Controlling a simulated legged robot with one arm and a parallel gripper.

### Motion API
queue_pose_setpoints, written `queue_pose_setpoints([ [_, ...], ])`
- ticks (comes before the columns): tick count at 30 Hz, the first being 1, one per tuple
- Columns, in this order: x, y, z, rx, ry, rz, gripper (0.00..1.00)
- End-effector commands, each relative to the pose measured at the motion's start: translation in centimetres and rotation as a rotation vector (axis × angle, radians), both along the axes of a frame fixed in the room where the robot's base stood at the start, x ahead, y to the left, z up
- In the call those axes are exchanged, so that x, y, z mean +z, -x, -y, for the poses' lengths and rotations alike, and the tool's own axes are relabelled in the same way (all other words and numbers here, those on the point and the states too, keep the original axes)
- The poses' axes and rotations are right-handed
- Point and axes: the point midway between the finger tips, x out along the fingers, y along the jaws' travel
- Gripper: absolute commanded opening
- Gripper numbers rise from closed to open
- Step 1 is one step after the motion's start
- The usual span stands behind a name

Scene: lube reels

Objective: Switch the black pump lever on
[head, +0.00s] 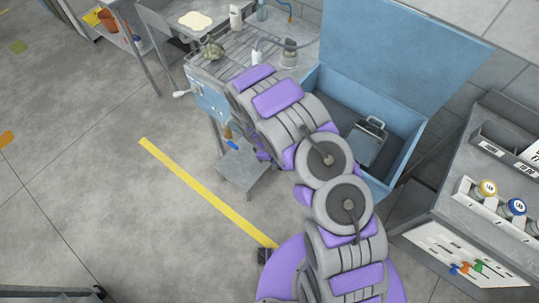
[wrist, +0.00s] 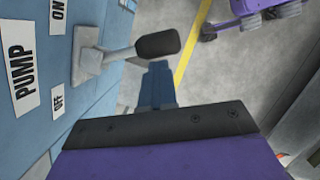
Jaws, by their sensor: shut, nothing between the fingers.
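The pump lever (wrist: 118,54) has a black grip and a grey shaft and mount. It juts from the blue panel (wrist: 95,105) beside a PUMP label, with ON toward the picture's top and OFF lower down. My gripper (wrist: 157,68) is shut and empty in the wrist view. Its fingertips are just below the black grip in that picture; I cannot tell whether they touch it. In the head view my arm covers part of the blue sink bench (head: 204,98), and the black lever cannot be made out.
An open blue chest (head: 400,55) with a grey case (head: 368,145) inside stands right of the bench. A sloped rack (head: 490,200) is at the right.

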Motion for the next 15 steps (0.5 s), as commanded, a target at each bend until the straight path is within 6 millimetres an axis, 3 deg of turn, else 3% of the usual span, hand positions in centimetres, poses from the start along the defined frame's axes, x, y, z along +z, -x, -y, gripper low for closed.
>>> queue_pose_setpoints([
  [3,0.24,0.57,0.94,0.06,0.008,-0.011,0.0],
  [15,-0.18,0.63,1.66,0.07,0.003,-0.016,0.0],
])
